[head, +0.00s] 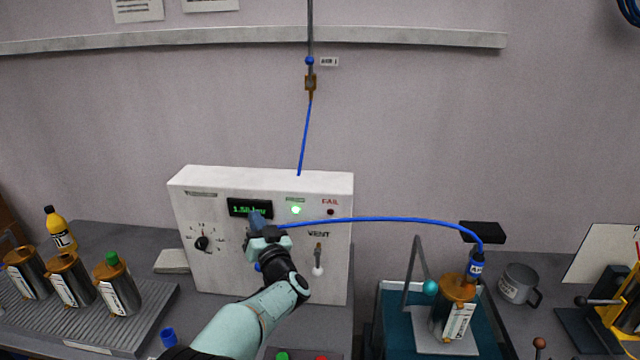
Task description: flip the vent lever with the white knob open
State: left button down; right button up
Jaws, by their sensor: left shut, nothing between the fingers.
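The vent lever (318,252) sits under the VENT label on the front of the white control box (190,270). Its white knob (318,271) hangs at the lower end, so the lever points down. My left gripper (258,219) is shut and empty in front of the box, up and left of the lever, just below the green display (250,208). My arm hides part of the box front. My right gripper is not in view.
A blue tube (390,219) arches from beside my left gripper to a canister (453,305) on a teal stand. Another blue tube (304,135) rises from the box top. Several canisters stand on a ribbed tray (90,335) at left. A grey mug (518,283) stands right.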

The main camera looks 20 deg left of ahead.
aim_at(317, 271)
jog(key=k+l, duration=0.45)
jog(key=l, duration=0.3)
jog(key=k+l, duration=0.25)
jog(key=l, duration=0.1)
